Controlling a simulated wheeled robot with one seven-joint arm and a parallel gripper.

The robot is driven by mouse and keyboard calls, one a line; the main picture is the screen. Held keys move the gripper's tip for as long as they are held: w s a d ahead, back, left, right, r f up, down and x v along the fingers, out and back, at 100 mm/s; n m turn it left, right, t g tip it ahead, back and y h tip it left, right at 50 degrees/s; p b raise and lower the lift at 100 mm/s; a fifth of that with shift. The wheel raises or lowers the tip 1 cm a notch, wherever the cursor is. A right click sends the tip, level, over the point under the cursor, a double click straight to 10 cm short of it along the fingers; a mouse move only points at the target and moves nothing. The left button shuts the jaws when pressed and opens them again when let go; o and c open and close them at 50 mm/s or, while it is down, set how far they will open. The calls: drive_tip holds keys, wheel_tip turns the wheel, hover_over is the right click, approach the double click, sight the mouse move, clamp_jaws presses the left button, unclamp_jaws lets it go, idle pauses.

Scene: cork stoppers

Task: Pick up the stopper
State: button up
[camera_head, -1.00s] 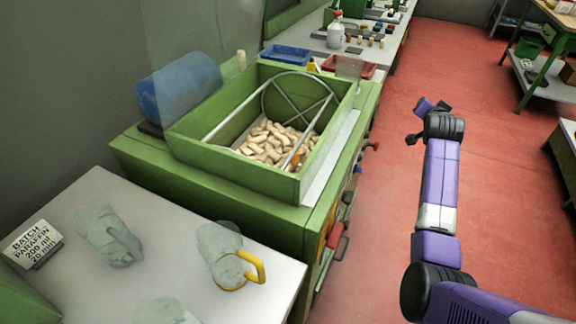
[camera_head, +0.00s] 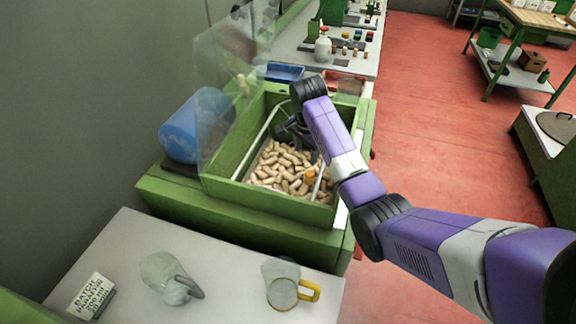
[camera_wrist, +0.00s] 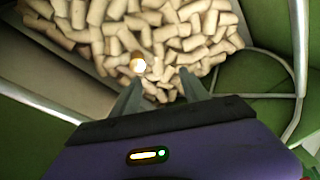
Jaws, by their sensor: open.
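Many pale cork stoppers (camera_head: 283,165) lie heaped in the green open box (camera_head: 265,200); they fill the upper part of the wrist view (camera_wrist: 180,30). In the head view my gripper (camera_head: 296,130) is over the box, partly hidden by my arm.
A metal frame (camera_wrist: 275,75) curves around the heap inside the box. A clear guard (camera_head: 222,75) and a blue drum (camera_head: 197,125) stand at the box's left. Two jugs (camera_head: 168,278) (camera_head: 282,290) and a paraffin sign (camera_head: 92,297) are on the front table.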

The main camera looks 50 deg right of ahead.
sight(310, 173)
drive_tip(key=shift+s+a+f+m+g+y, duration=0.2)
drive_tip(key=shift+s+a+g, duration=0.2)
drive_tip(key=shift+s, duration=0.2)
drive_tip(key=shift+s+a+f+m+g+y, duration=0.1)
drive_tip(key=shift+s+a+f+m+g, duration=0.15)
drive_tip(key=shift+s+a, duration=0.3)
drive_tip(key=shift+s+f, duration=0.2)
drive_tip(key=shift+f, duration=0.1)
drive_tip(key=shift+d+f+p, duration=0.15)
drive_tip(key=shift+f+p, duration=0.1)
drive_tip(key=shift+f, duration=0.95)
drive_tip(key=shift+d+f+p, duration=0.2)
drive_tip(key=shift+f+p, duration=0.1)
drive_tip(key=shift+f, duration=0.85)
drive_tip(key=shift+d+f+p, duration=0.15)
drive_tip(key=shift+f+p, duration=0.1)
drive_tip(key=shift+f, duration=0.95)
clamp_jaws()
